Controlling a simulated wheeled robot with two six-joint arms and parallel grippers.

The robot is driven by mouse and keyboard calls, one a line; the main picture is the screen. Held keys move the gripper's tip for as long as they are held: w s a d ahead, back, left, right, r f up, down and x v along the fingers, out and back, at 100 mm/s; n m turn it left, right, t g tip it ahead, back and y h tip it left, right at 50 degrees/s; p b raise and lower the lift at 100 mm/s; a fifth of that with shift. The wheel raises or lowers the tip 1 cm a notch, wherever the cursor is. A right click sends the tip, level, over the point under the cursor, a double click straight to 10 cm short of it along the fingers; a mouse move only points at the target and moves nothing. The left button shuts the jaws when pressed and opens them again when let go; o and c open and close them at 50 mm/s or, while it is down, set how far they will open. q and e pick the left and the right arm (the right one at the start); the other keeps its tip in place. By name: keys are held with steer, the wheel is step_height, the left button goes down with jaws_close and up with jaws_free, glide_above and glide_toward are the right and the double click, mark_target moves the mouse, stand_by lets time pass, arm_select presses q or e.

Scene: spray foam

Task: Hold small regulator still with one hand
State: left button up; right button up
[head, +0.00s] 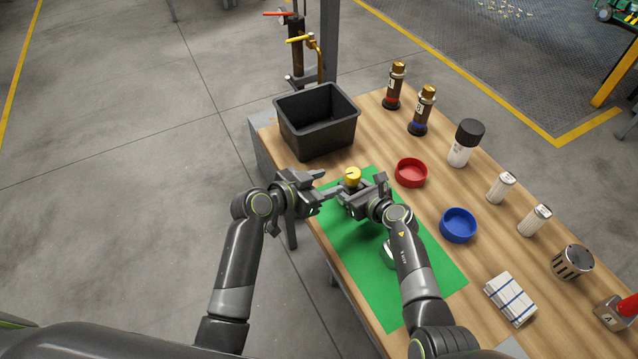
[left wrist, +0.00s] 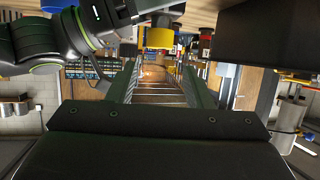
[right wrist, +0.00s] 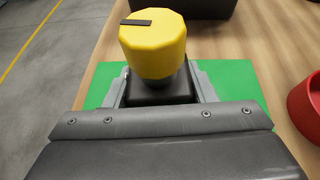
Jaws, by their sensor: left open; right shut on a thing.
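The small regulator has a yellow knob (head: 353,176) with a dark mark on its top, above a dark block-shaped base. My right gripper (head: 357,192) is shut on the dark base over the green mat (head: 345,236). In the right wrist view the yellow knob (right wrist: 153,45) stands upright above the two fingers, and the dark base (right wrist: 160,88) sits between them. My left gripper (head: 326,184) is open and empty, just left of the regulator. The left wrist view shows its two fingers apart (left wrist: 158,75), with the yellow knob (left wrist: 159,38) beyond them near the top.
A black bin (head: 318,122) stands behind the grippers at the table corner. A red dish (head: 411,173) and a blue dish (head: 458,226) lie to the right. Bottles, canisters and a folded cloth (head: 510,298) line the right side. A round item beside my right forearm is partly hidden.

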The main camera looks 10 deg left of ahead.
mark_target(353, 172)
arm_select(q)
steer(key=shift+v, duration=0.8)
steer(key=w+d+g, duration=0.2)
steer(key=w, duration=0.1)
steer(key=w+d+f+g+y, duration=0.1)
steer(key=w+d+g, duration=0.1)
steer(key=shift+d, duration=0.1)
steer(key=w+g+y, duration=0.1)
steer(key=w+d+r+n+g+y, duration=0.1)
steer(key=shift+w+d, duration=0.35)
steer(key=shift+w, duration=0.05)
step_height(353, 172, up, 8)
steer(key=d+n+g+y, duration=0.2)
steer(key=n+g+y, duration=0.15)
steer(key=y, duration=0.25)
steer(key=shift+g, duration=0.35)
steer(key=f, duration=1.1)
steer(key=shift+w+a+f, duration=0.2)
steer(key=shift+w+a, duration=0.05)
